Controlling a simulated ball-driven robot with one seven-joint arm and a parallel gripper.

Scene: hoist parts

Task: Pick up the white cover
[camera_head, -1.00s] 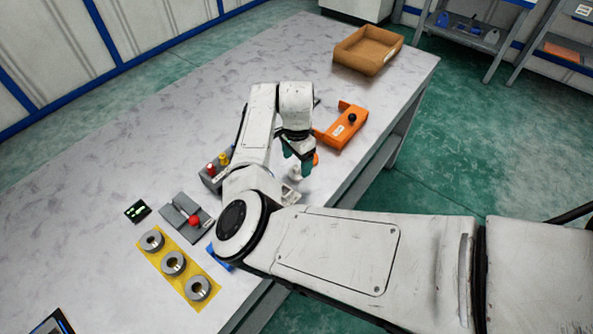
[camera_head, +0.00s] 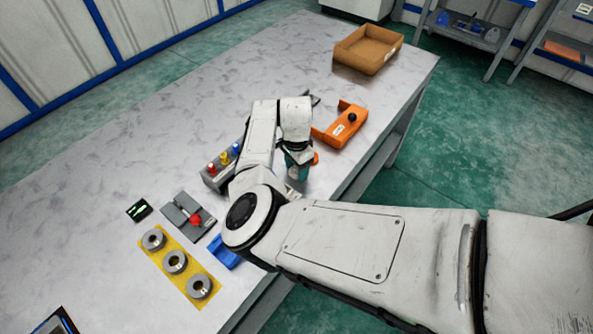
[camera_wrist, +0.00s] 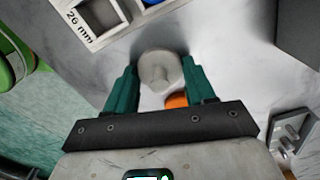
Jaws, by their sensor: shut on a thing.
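The white cover (camera_wrist: 160,72) is a round, pale piece with a small knob, seen in the wrist view between the two teal fingers. My gripper (camera_wrist: 163,80) is shut on it, with a finger at each side. In the head view my gripper (camera_head: 297,172) is low over the near side of the table, and my arm and fingers hide most of the cover there. I cannot tell whether the cover still touches the table.
An orange part (camera_head: 342,126) and a brown tray (camera_head: 368,48) lie farther along the table (camera_head: 330,70). A grey holder with coloured knobs (camera_head: 217,172) stands left of my gripper. A yellow plate (camera_head: 180,268) with metal rings and a blue part (camera_head: 224,252) are nearer.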

